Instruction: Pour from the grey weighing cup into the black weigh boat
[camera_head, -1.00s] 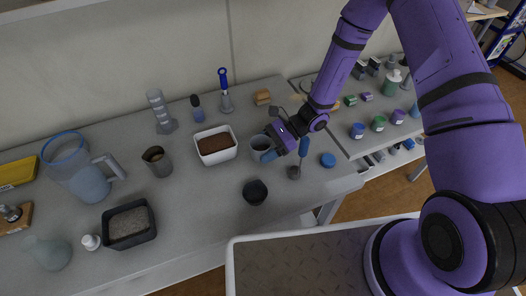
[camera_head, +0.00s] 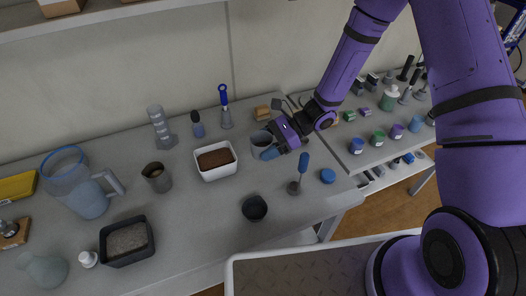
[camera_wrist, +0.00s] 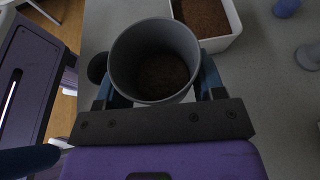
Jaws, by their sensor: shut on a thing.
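My gripper (camera_head: 275,150) is shut on the grey weighing cup (camera_head: 261,140), with blue fingers on both sides of it. In the wrist view the grey weighing cup (camera_wrist: 125,62) stands between the fingers with its mouth toward the camera, and brown soil lies at its bottom. The black weigh boat (camera_head: 254,208) is a small dark round dish on the bench, nearer the front edge and below the cup in the head view. In the wrist view a dark round edge at the cup's left, probably the weigh boat (camera_wrist: 97,68), is mostly hidden.
A white tray of brown soil (camera_head: 203,175) stands just left of the cup. A blue-handled tool (camera_head: 302,166) stands upright right of the weigh boat, beside a blue lid (camera_head: 327,176). The bench left of the weigh boat is clear up to the black tray (camera_head: 107,251).

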